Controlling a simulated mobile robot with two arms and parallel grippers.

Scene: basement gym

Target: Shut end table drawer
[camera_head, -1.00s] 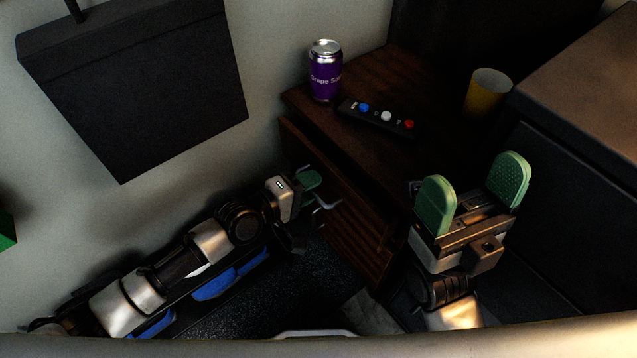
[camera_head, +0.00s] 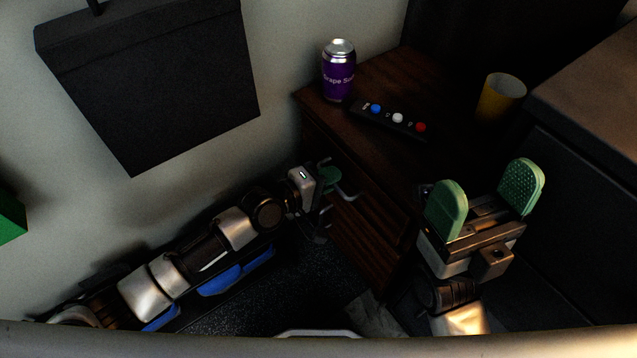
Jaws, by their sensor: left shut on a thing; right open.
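The dark wooden end table (camera_head: 385,80) stands in the corner. Its drawer front (camera_head: 372,222) faces down-left and looks flush or nearly flush with the table body; the dim light hides any small gap. My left gripper (camera_head: 330,178) is at the drawer front, its green pads shut on the metal drawer handle (camera_head: 346,195). The grip itself is partly hidden by the gripper's body. My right gripper (camera_head: 484,200) is open and empty, with its green pads wide apart, in front of the table's right side.
A purple soda can (camera_head: 339,75), a black remote (camera_head: 392,120) and a yellow cup (camera_head: 501,97) stand or lie on the tabletop. A dark cabinet (camera_head: 590,150) is close on the right. A black box-like panel (camera_head: 150,85) is at the wall on the left.

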